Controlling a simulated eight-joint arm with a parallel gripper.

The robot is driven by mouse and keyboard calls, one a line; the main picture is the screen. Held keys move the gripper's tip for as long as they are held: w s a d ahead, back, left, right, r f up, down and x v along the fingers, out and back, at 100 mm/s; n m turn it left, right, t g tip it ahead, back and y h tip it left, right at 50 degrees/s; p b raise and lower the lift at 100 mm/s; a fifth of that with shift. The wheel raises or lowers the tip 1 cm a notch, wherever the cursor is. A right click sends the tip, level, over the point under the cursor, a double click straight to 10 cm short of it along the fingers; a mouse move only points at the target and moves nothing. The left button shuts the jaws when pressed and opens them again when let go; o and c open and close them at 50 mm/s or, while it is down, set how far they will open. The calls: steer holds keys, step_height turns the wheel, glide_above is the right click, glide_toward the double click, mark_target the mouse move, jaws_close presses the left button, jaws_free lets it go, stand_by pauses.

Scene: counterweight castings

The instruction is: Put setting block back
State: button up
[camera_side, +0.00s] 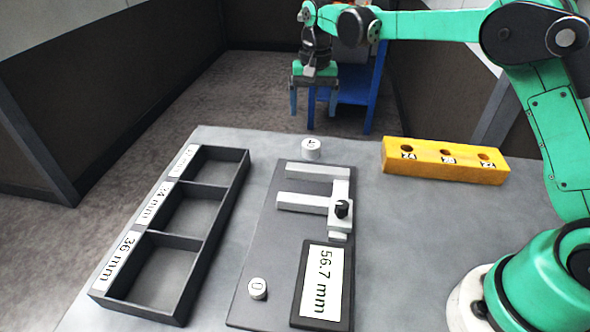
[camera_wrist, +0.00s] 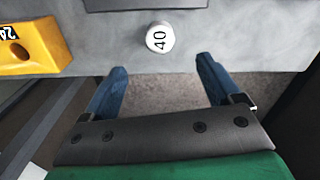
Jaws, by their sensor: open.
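A short white cylinder marked 40 (camera_wrist: 160,38) stands upright on the grey table, just behind the measuring plate; in the side view it is the small white cylinder (camera_side: 311,149). I cannot tell for certain whether it is the setting block. A yellow block with dark holes (camera_side: 445,162) lies at the back right, with number labels beside its holes; its end also shows in the wrist view (camera_wrist: 30,45). My gripper (camera_side: 312,112) is open and empty, above and beyond the table's far edge. In the wrist view its blue fingers (camera_wrist: 162,68) are wide apart, short of the cylinder.
A dark plate (camera_side: 262,240) carries a caliper-like gauge (camera_side: 315,203) with nothing between its jaws, a display reading 56.7 mm (camera_side: 322,282), and a white piece marked 0 (camera_side: 257,288). A three-compartment tray (camera_side: 170,255) at left is empty. A blue stand (camera_side: 355,95) is behind.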

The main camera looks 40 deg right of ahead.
steer(key=s+a+r+n+t, duration=0.1)
steer(key=s+r+n+t, duration=0.2)
steer(key=s+r, duration=0.5)
steer(key=s+f+n+t, duration=0.4)
steer(key=s, duration=0.6)
steer(key=shift+s+a, duration=0.2)
steer(key=shift+a, duration=0.2)
